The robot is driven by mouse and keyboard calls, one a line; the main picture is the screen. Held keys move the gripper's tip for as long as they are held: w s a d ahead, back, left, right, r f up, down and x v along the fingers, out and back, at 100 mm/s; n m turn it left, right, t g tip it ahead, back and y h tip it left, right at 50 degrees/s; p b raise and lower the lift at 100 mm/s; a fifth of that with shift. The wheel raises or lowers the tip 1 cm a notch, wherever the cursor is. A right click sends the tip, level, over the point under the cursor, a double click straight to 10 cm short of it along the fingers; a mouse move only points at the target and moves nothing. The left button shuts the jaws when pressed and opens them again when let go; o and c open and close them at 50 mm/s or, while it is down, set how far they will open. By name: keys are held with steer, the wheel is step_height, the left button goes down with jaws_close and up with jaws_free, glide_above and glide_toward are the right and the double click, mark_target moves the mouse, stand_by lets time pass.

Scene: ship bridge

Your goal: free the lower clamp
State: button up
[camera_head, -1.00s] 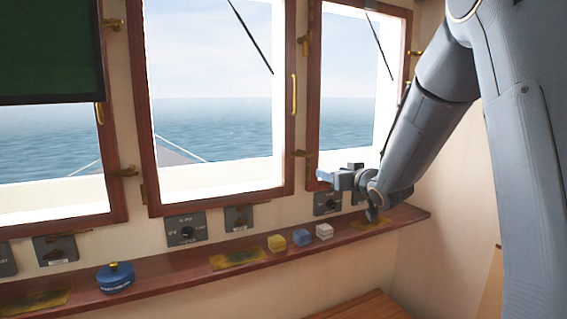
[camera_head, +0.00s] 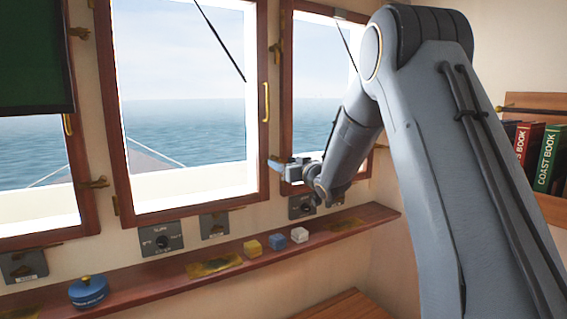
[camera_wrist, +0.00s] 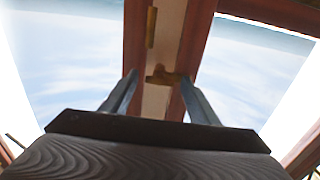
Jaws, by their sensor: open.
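The lower clamp is a small brass fitting (camera_wrist: 166,76) on the post between two windows. In the head view it sits low on the post between the middle and right windows, partly behind my gripper (camera_head: 276,165). In the wrist view my gripper (camera_wrist: 159,80) is open, with one finger on each side of the clamp in the picture. The fingers appear empty; I cannot tell whether they touch the clamp. An upper brass clamp (camera_head: 275,53) is higher on the same post.
Below the windows a wooden ledge (camera_head: 145,283) holds a blue round object (camera_head: 88,292) and yellow (camera_head: 252,249), blue (camera_head: 277,242) and white (camera_head: 299,235) blocks. Books (camera_head: 546,158) stand on a shelf at right. A dark green panel (camera_head: 35,55) hangs at upper left.

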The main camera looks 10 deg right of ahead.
steer(key=c, duration=1.1)
steer(key=shift+o, duration=0.2)
steer(key=shift+n+b, duration=0.3)
steer(key=shift+b, duration=0.1)
steer(key=n+b, duration=1.7)
steer(key=b, duration=0.2)
steer(key=shift+b, duration=0.4)
steer(key=shift+n, duration=0.3)
